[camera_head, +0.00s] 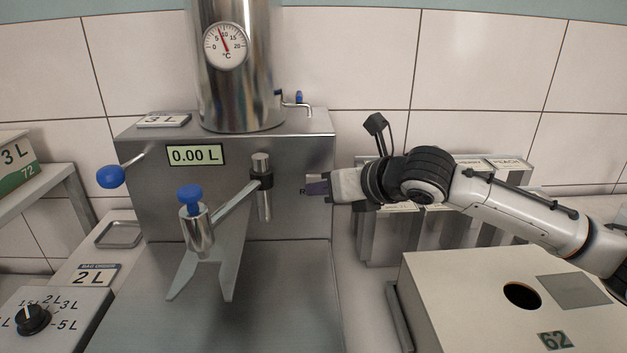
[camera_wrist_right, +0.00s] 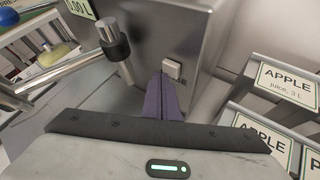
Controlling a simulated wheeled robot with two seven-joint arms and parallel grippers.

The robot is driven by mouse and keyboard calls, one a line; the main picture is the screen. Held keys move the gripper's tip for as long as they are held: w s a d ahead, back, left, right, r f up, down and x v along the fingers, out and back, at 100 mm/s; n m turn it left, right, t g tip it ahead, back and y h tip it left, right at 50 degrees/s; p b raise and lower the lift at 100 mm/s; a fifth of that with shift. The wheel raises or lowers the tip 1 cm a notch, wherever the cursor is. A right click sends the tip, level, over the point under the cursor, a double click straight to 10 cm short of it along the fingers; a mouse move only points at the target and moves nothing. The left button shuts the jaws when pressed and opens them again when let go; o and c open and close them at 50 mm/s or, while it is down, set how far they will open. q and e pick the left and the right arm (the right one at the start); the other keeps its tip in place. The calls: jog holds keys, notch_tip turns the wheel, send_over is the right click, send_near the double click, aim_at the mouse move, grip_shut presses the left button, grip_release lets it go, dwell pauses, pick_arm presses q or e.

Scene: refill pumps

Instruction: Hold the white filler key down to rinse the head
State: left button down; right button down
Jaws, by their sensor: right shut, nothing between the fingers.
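The steel filler machine (camera_head: 150,210) stands against the tiled wall, its display (camera_head: 195,155) reading 0.00 L. My left gripper is not in view.
A filler head with a blue knob (camera_head: 189,196) and forked guard hangs left of my gripper. A blue-knobbed lever (camera_head: 111,177) sticks out at the left. Label-fronted racks (camera_head: 375,235) stand behind my right arm. A box with a round hole (camera_head: 450,310) stands at front right.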

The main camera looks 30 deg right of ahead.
jog(key=shift+w+d+p, duration=0.2)
jog(key=shift+w+p, duration=0.2)
jog(key=shift+p, duration=0.25)
dwell(0.6)
dwell(4.3)
jog(key=shift+s+a, duration=0.4)
jog(key=shift+s, duration=0.4)
jog(key=s, duration=0.1)
jog(key=s+a, duration=0.1)
jog(key=s, duration=0.1)
jog(key=s+a, duration=0.1)
jog(key=shift+s+a, duration=0.1)
jog(key=shift+s, duration=0.15)
dwell(0.4)
